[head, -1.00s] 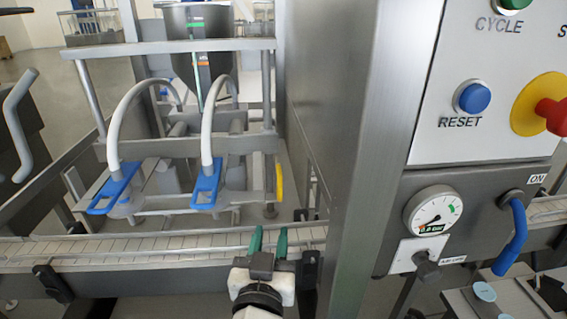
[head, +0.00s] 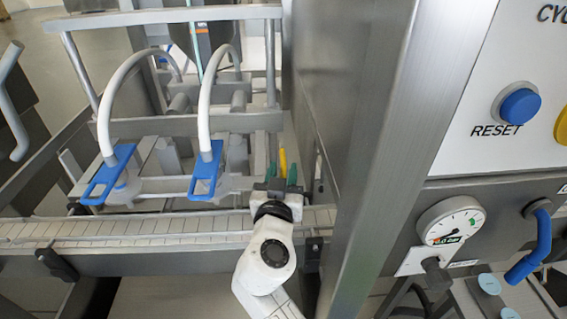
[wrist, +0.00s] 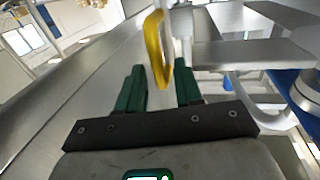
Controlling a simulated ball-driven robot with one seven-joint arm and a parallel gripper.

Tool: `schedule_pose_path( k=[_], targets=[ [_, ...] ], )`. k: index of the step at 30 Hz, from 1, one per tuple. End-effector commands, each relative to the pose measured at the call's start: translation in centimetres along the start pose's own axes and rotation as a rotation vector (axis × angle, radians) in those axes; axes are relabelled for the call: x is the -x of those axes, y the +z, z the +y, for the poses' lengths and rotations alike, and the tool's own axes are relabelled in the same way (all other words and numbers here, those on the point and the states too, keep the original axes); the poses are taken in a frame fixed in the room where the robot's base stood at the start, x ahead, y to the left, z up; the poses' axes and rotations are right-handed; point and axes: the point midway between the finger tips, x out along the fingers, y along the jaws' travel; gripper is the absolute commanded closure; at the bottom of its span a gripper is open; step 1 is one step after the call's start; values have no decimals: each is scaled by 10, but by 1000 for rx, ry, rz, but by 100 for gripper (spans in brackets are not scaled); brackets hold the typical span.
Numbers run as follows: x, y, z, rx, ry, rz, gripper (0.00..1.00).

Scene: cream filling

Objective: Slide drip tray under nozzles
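Two nozzle units with blue levers, left (head: 108,176) and right (head: 206,172), hang on curved white hoses above the conveyor. A yellow handle (head: 283,163) stands to their right; it also shows in the wrist view (wrist: 154,46). It seems to belong to the drip tray, but I cannot clearly make out the tray. My gripper (head: 281,174) has green fingers and points away over the conveyor at the handle. In the wrist view the fingers (wrist: 160,88) are apart, with the handle's near end between or just beyond their tips. I cannot tell whether they touch it.
The slatted conveyor (head: 130,229) runs across below my gripper. A steel post (head: 375,150) and a grey machine wall stand close on the right. The control panel has a blue reset button (head: 520,106), a gauge (head: 452,222) and a blue valve lever (head: 530,247).

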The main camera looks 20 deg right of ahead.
Motion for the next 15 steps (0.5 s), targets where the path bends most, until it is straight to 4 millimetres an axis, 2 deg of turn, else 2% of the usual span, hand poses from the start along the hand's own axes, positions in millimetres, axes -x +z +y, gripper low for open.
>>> schedule_pose_path(
  k=[6,15],
  targets=[
    [-16,0,0,0,1,-1,65],
    [-17,0,0,0,0,0,66]
  ],
)
